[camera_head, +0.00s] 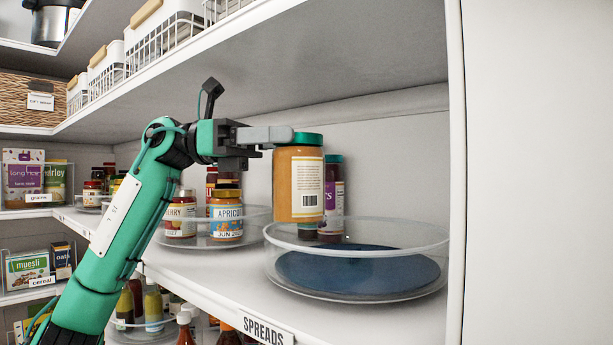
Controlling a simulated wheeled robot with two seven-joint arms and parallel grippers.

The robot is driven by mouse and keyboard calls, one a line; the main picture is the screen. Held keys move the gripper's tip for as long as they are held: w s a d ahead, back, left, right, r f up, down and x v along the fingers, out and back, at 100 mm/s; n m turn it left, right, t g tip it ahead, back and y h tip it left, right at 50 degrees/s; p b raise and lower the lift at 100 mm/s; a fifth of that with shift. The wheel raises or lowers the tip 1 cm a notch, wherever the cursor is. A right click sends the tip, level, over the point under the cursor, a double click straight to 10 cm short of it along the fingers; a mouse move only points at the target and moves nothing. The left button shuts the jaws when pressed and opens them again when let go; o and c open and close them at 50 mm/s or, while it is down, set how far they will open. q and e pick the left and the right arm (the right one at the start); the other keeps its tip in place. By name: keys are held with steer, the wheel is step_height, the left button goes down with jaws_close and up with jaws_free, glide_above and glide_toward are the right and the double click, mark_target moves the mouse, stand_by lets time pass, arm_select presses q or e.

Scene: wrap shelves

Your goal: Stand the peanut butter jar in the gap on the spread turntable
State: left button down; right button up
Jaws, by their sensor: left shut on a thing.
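The peanut butter jar (297,180) is tan with a green lid and a barcode label facing me. My left gripper (282,136) is shut on it near the lid, from the left. The jar is upright, and its base shows above the near left rim of the spread turntable (360,284). This turntable has a clear raised rim and a dark blue base, bare across its front and right. A dark jar with a teal lid (334,185) stands behind the held jar, partly hidden by it. My right gripper is not in view.
A second clear turntable (205,243) to the left holds jam jars, including an apricot one (226,215). The shelf above (300,65) hangs over the gripper. A white upright panel (456,180) closes the right side. A "SPREADS" label (264,332) is on the front edge.

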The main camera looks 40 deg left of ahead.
mark_target(306, 189)
arm_select(q)
steer(key=x, duration=0.2)
steer(key=p+x, duration=0.1)
steer(key=shift+s+d+r, duration=0.15)
steer(key=shift+d+r, duration=0.05)
steer(key=shift+r, duration=0.05)
steer(key=shift+d+f, duration=0.25)
steer(key=shift+f, duration=0.8)
steer(key=shift+a+f, duration=0.35)
steer(key=shift+f, duration=0.65)
steer(key=shift+d+f+p, duration=0.2)
steer(key=shift+f+p, duration=0.1)
steer(key=shift+f, duration=0.65)
steer(key=shift+a+f, duration=0.15)
steer(key=shift+f, duration=0.55)
